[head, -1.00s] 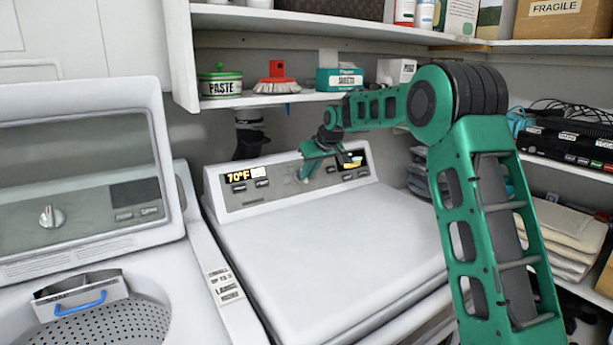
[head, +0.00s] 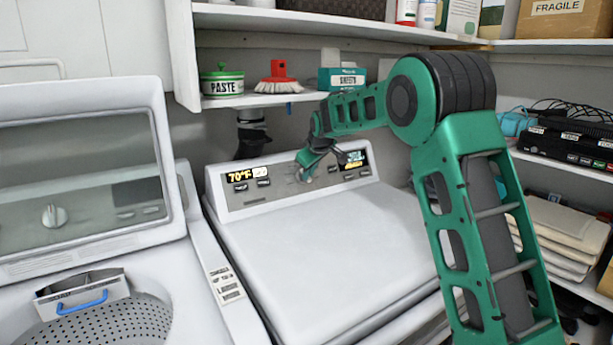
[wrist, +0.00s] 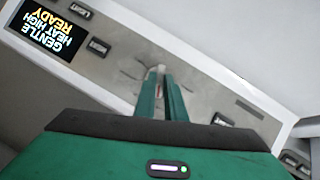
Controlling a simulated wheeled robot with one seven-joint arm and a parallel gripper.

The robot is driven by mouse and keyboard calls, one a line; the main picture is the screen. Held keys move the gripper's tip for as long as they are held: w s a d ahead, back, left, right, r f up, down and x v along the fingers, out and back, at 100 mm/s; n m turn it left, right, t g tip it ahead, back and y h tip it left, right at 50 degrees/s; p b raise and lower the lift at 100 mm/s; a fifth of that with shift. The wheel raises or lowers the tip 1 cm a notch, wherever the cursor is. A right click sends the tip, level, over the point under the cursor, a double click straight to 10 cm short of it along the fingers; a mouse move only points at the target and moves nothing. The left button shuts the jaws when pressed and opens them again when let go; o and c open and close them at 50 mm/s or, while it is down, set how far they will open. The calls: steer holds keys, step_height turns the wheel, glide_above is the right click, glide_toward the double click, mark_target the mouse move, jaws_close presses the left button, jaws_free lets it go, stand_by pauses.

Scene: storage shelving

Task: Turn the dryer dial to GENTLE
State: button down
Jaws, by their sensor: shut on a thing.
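The dryer (head: 330,250) has a grey control panel at its back with a small dial in the middle. In the wrist view the dial (wrist: 161,69) shows as a pale tip between my fingertips. My gripper (wrist: 161,85) is shut on the dial; it also shows against the panel in the head view (head: 303,175). My gripper hides most of the dial there. The display (wrist: 48,38) beside the dial reads "GENTLE HEAT HIGH READY" in the wrist view, tilted. It sits to the right of the dial in the head view (head: 355,160).
A second display (head: 240,176) reads 70°F at the panel's left, with buttons near both displays. A washer (head: 90,200) with its lid raised stands to the left. A shelf (head: 290,98) with a paste tin, red brush and teal box hangs above the panel.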

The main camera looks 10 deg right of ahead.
steer(key=shift+d+f, duration=0.1)
steer(key=shift+f, duration=0.05)
steer(key=c, duration=1.8)
jaws_free()
steer(key=v, duration=1)
steer(key=shift+s+r, duration=0.2)
steer(key=shift+r, duration=0.15)
